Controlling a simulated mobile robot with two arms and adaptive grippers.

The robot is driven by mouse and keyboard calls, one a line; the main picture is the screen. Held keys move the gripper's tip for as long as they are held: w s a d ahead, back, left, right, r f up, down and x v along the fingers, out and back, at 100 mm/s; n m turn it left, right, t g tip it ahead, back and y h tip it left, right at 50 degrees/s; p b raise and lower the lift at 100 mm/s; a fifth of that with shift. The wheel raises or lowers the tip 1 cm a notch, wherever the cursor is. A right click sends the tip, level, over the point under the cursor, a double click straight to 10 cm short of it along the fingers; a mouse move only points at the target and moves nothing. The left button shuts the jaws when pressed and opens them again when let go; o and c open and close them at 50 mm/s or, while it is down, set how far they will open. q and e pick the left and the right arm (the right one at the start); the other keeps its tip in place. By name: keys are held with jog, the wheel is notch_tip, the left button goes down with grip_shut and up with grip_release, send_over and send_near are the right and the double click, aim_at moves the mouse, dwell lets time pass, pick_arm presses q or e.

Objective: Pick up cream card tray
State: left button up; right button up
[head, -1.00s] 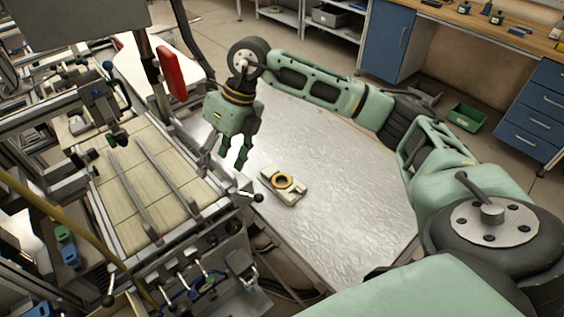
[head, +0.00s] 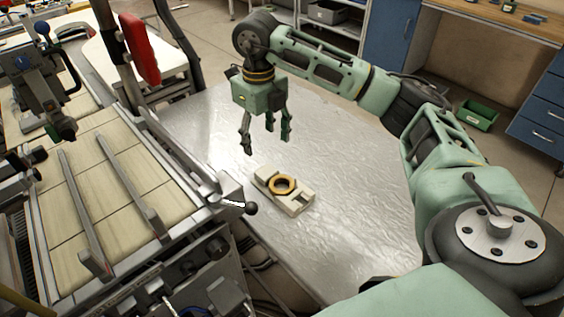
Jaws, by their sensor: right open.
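The cream card tray (head: 298,205) lies flat on the metal table (head: 340,231). An orange-brown ring (head: 282,184), like a tape reel, sits on it. My right gripper (head: 265,145) is open and empty, pointing down above the table. It is behind and slightly left of the tray in the head view, apart from it. My left gripper is not in view.
A machine with a tiled bed and metal rails (head: 103,190) stands along the table's left side, with a black-knobbed lever (head: 250,208) near the tray. The table around the tray is otherwise bare. A green bin (head: 478,115) stands on the floor behind.

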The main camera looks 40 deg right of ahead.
aim_at(266, 172)
notch_tip(266, 172, down, 4)
jog(key=shift+r+b, duration=0.1)
jog(key=shift+b, duration=0.95)
jog(key=shift+f, duration=0.2)
jog(key=shift+s+f, duration=0.1)
jog(key=shift+f, duration=0.4)
jog(key=f+p, duration=0.1)
jog(key=f, duration=0.4)
jog(key=shift+d+f, duration=0.2)
jog(key=shift+f, duration=0.65)
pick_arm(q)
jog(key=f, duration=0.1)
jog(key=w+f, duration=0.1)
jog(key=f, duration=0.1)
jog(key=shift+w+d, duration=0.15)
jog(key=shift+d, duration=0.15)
pick_arm(e)
jog(key=shift+c, duration=0.7)
jog(key=c, duration=1.2)
jog(key=shift+c, duration=0.4)
